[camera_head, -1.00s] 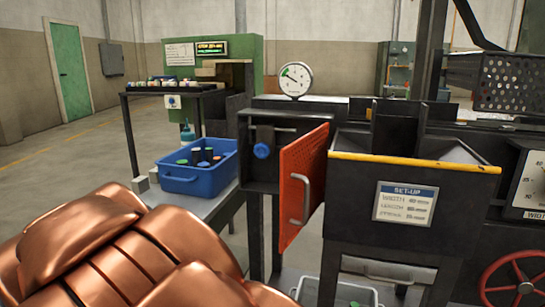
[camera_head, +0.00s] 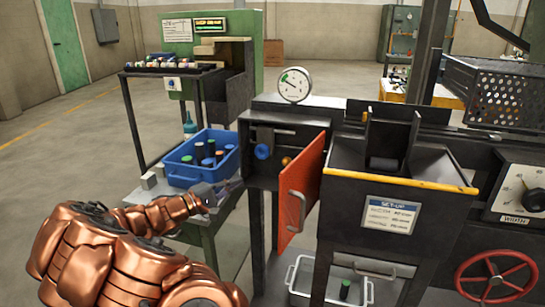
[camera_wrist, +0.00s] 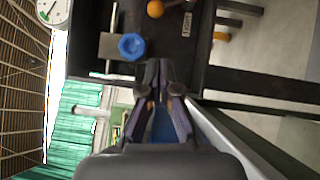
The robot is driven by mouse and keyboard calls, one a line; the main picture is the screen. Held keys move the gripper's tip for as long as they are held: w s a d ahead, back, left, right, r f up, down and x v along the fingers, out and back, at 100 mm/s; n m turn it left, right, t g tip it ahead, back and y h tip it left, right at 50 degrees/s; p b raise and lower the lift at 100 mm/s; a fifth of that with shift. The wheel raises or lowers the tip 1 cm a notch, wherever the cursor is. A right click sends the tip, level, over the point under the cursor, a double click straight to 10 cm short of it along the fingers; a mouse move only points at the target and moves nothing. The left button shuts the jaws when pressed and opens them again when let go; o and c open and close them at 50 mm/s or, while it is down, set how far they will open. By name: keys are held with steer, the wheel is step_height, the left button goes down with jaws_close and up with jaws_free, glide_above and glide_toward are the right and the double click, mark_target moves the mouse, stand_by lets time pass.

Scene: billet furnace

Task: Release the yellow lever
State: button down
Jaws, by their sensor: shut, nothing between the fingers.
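A yellow-orange ball knob (camera_head: 286,161), which looks like the yellow lever's end, sits inside the dark open box (camera_head: 262,131). It also shows at the top of the wrist view (camera_wrist: 155,9); its shaft is hard to make out. A blue knob (camera_head: 262,151) is to its left in the head view and also shows in the wrist view (camera_wrist: 131,46). My gripper (camera_head: 212,194) is left of and below the box, apart from both knobs. In the wrist view its fingers (camera_wrist: 164,72) are shut and empty, pointing toward the box.
An orange door (camera_head: 301,190) with a grey handle stands open at the box's right side. A blue crate (camera_head: 181,177) of cylinders stands on the bench behind my gripper. A hopper with a yellow edge (camera_head: 400,174) and a red handwheel (camera_head: 496,277) are further right.

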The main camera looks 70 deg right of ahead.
steer(key=shift+w+d+n+h, duration=0.3)
steer(key=shift+w+d, duration=0.15)
steer(key=shift+w, duration=0.15)
steer(key=x, duration=0.4)
steer(key=s+x, duration=0.1)
steer(key=x, duration=0.3)
steer(key=a+x, duration=0.1)
steer(key=x, duration=0.3)
steer(key=shift+s, duration=0.35)
steer(key=shift+s+d+r, duration=0.15)
steer(key=shift+s+d, duration=0.1)
steer(key=shift+s, duration=0.3)
steer(key=shift+s+r, duration=0.15)
steer(key=shift+r, duration=0.05)
